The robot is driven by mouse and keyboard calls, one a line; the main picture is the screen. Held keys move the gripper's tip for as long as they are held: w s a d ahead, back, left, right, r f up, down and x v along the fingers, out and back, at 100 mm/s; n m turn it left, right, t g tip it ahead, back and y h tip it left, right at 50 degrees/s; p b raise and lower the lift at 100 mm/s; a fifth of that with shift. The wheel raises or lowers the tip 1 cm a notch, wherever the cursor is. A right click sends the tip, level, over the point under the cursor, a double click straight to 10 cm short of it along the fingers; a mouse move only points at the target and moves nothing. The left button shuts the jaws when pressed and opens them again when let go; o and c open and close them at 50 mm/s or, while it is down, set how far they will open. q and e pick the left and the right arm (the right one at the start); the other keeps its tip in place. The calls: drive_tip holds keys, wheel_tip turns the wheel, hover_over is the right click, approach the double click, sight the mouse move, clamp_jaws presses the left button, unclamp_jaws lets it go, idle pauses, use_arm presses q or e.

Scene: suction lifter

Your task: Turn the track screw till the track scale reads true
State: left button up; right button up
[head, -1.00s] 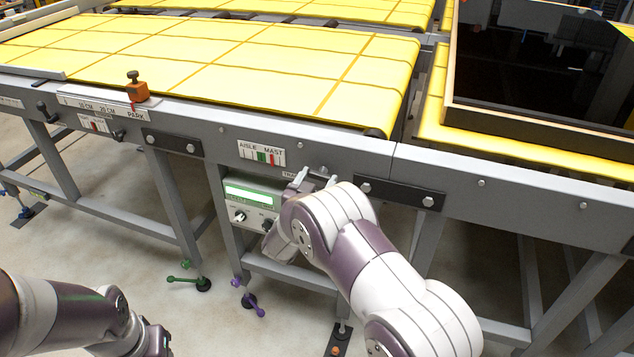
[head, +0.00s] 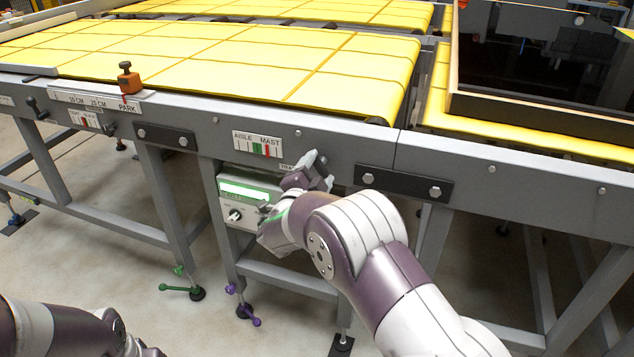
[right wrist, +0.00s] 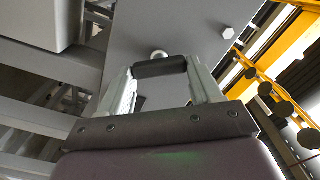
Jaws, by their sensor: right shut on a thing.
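The track scale (head: 258,145) is a white plate marked AISLE and MAST on the grey frame rail, with a green mark and a red mark to its right, close beside it. A partly covered label beginning "TRA" (head: 288,167) sits below it. My right gripper (head: 314,170) is at the rail just right of this label and hides the screw in the head view. In the right wrist view its fingers are shut on a dark cylindrical knob, the track screw (right wrist: 160,67), in front of the grey rail. My left arm shows at lower left, its gripper out of the picture.
A grey control box (head: 235,214) with a lit green display hangs below the scale, beside my right wrist. A black bolted plate (head: 402,184) lies right of the gripper. An orange block (head: 130,82) stands on the rail at left. Yellow belts (head: 230,65) lie above.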

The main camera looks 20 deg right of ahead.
drive_tip(key=m+b, duration=0.3)
drive_tip(key=b, duration=0.1)
drive_tip(key=f+m+b, duration=0.1)
drive_tip(key=m+b, duration=0.2)
drive_tip(key=b, duration=0.1)
drive_tip(key=m+b, duration=0.4)
drive_tip(key=shift+f, duration=0.15)
drive_tip(key=m+b, duration=1)
drive_tip(key=b, duration=0.1)
drive_tip(key=shift+w+a+b, duration=0.1)
drive_tip(key=shift+b, duration=0.25)
drive_tip(key=m+b, duration=0.2)
drive_tip(key=m, duration=0.1)
drive_tip(key=shift+a+m+b, duration=0.1)
drive_tip(key=shift+m+b, duration=0.6)
drive_tip(key=shift+b, duration=0.1)
drive_tip(key=shift+r, duration=0.2)
drive_tip(key=o, duration=1.1)
drive_tip(key=shift+c, duration=0.2)
drive_tip(key=shift+r, duration=0.1)
